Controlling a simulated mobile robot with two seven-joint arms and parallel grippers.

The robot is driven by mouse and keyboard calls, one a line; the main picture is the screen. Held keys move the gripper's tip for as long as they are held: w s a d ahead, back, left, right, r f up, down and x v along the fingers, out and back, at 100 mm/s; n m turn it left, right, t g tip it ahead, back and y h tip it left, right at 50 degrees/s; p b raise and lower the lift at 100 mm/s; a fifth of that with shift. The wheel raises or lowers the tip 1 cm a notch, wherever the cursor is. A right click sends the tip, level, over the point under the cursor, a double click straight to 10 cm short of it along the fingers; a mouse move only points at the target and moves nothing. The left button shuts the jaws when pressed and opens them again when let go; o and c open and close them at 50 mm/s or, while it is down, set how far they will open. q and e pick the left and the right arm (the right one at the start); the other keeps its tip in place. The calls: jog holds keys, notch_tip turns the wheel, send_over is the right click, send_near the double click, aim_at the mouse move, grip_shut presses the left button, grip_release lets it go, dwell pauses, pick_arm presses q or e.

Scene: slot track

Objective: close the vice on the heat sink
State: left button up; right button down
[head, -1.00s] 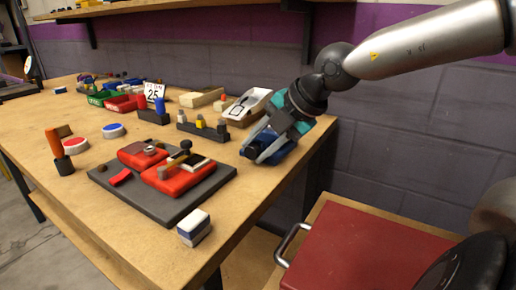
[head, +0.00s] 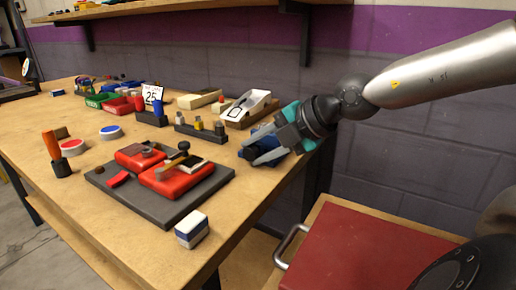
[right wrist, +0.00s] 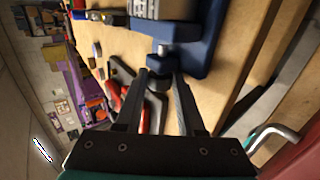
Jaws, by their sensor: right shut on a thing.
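The blue vice (head: 260,134) stands at the right end of the bench, partly hidden by my right gripper (head: 255,158). The right wrist view shows the vice's blue body (right wrist: 203,48) and a metal screw (right wrist: 164,48) with a dark knob at its end. The grey ribbed heat sink (right wrist: 146,8) shows at the top edge there, by the vice; any gap to the jaw cannot be told. My right gripper (right wrist: 162,76) is shut on the knob of the screw. I cannot make out the heat sink in the head view. My left gripper is out of view.
A dark grey board (head: 172,207) with red fixtures lies left of the vice. A blue-and-white block (head: 192,229) sits at the front edge. A white slotted box (head: 246,106) stands behind the vice. A red-topped cabinet (head: 350,255) is right of the bench.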

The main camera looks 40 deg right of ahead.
jog(key=c, duration=0.5)
grip_release()
jog(key=shift+s+f, duration=0.15)
jog(key=shift+f, duration=0.1)
jog(key=shift+g, duration=0.3)
